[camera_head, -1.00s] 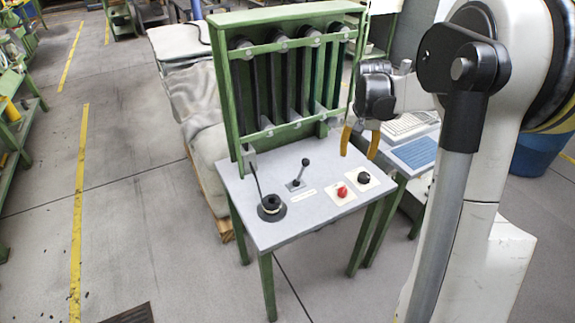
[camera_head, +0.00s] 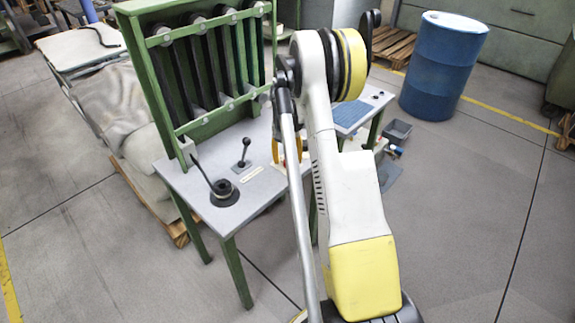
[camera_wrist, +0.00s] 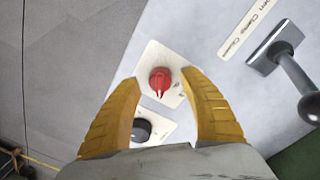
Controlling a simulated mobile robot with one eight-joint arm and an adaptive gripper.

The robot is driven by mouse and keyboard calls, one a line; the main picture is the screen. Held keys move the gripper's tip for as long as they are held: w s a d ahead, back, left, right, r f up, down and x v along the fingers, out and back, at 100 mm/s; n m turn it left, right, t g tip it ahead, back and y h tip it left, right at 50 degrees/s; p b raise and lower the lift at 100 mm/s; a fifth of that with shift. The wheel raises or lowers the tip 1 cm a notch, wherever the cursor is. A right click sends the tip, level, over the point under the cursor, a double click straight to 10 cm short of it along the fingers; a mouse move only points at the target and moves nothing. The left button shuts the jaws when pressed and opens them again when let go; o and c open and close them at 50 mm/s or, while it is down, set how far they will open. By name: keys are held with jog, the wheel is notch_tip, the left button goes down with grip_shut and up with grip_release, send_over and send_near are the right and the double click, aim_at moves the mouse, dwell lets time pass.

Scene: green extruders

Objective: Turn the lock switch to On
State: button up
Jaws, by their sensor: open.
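In the wrist view a red rotary knob (camera_wrist: 160,81) with a pointer sits on a cream plate (camera_wrist: 153,59). A black knob (camera_wrist: 141,130) on a second plate lies just below it, partly covered by the left finger. No label shows which is the lock switch. My gripper (camera_wrist: 160,78) is open, its yellow fingers on either side of the red knob and apparently not touching it. In the head view my gripper (camera_head: 287,150) is over the right part of the grey tabletop (camera_head: 200,183). My arm hides most of both knobs there.
A black lever (camera_head: 243,152) stands left of my gripper; it also shows in the wrist view (camera_wrist: 295,72). A round black base with a rod (camera_head: 222,190) is at the tabletop's front left. The green frame (camera_head: 150,85) rises behind. A blue barrel (camera_head: 443,65) stands far right.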

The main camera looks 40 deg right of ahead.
jog(key=shift+f, duration=0.65)
grip_shut()
jog(key=shift+n, duration=0.3)
jog(key=n, duration=0.5)
jog(key=shift+s, duration=0.1)
jog(key=n, duration=0.6)
jog(key=shift+t+b, duration=0.3)
jog(key=shift+b, duration=0.1)
jog(key=shift+n, duration=0.3)
